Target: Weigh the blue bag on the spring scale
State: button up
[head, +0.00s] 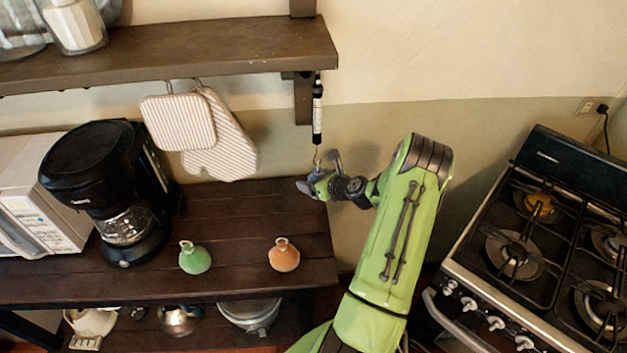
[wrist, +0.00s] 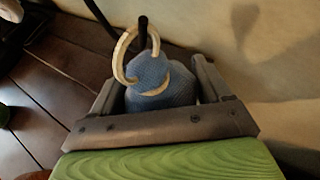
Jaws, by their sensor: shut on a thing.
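The spring scale (head: 317,112) is a slim black tube with a pale band. It hangs upright below the right end of the wall shelf, with a small hook (head: 317,156) at its bottom. My gripper (head: 319,186) is shut on the blue bag (head: 315,174), just under that hook. In the wrist view the blue bag (wrist: 160,82) sits between the fingers, with a cream ring (wrist: 121,55) at its neck. A dark rod (wrist: 143,28) shows at the ring's top. I cannot tell whether the hook passes through the ring. Most of the bag is hidden in the head view.
A green bag (head: 195,260) and an orange bag (head: 284,257) stand on the dark wooden counter (head: 235,225). A black coffee maker (head: 105,185) is at left. The shelf (head: 200,50) with hanging oven mitts (head: 222,140) is above; a stove (head: 540,240) is at right.

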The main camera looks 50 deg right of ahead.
aim_at(322, 171)
dwell(0.4)
jog(key=shift+d+r+p, duration=0.1)
jog(key=shift+r+p, duration=0.35)
jog(key=shift+p, duration=0.05)
dwell(0.3)
jog(key=shift+r+p, duration=0.6)
jog(key=shift+f, duration=0.1)
jog(key=r+p, duration=0.1)
jog(key=p, duration=0.2)
jog(key=shift+s+d+r+p, duration=0.25)
jog(key=shift+d+r+p, duration=0.1)
jog(key=shift+r+p, duration=0.15)
jog(key=s+d, duration=0.4)
jog(key=shift+d+b, duration=0.3)
dwell(0.3)
